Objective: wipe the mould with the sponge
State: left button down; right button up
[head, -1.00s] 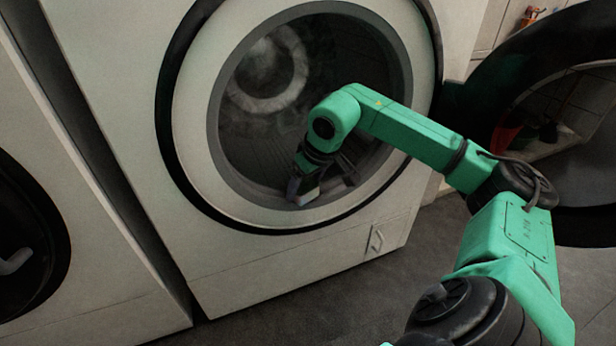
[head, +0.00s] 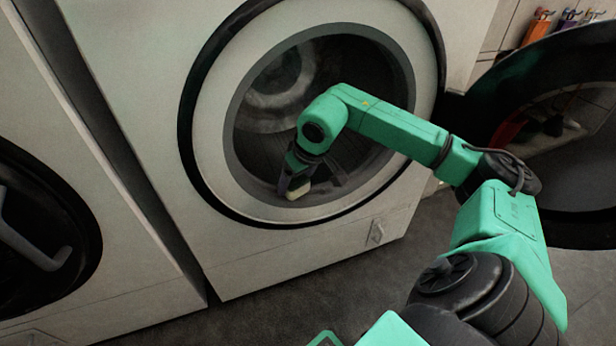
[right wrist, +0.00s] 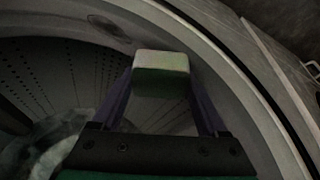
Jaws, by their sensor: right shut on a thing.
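My right gripper (head: 297,178) reaches into the round opening of the washing machine (head: 140,130), at its lower rim. It is shut on a small block-shaped sponge (right wrist: 160,72), pale on its broad face and greenish on the side. The sponge also shows as a pale block in the head view (head: 299,191), close to the grey door seal (head: 262,190). I cannot tell whether it touches the seal. A dark smudge (right wrist: 105,25) lies on the seal in the right wrist view; whether it is mould is unclear. My left gripper is out of view.
The machine's round door (head: 480,120) hangs open on the right, behind my right arm. The perforated drum (right wrist: 60,75) lies inside the opening, with a pale, blurred shape at its lower left. A second machine (head: 60,240) stands at the left. Bottles (head: 540,28) stand at the back right.

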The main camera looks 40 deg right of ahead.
aim_at(294, 181)
jog(key=r+p, duration=0.1)
jog(key=a+r+p, duration=0.1)
jog(key=shift+w+r, duration=0.1)
jog(key=shift+r, duration=0.2)
jog(key=shift+d+r, duration=0.15)
jog(key=shift+r, duration=0.15)
jog(key=shift+d+f, duration=0.1)
jog(key=shift+d, duration=0.05)
jog(key=r+p, duration=0.3)
jog(key=shift+d+r, duration=0.2)
jog(key=shift+f, duration=0.15)
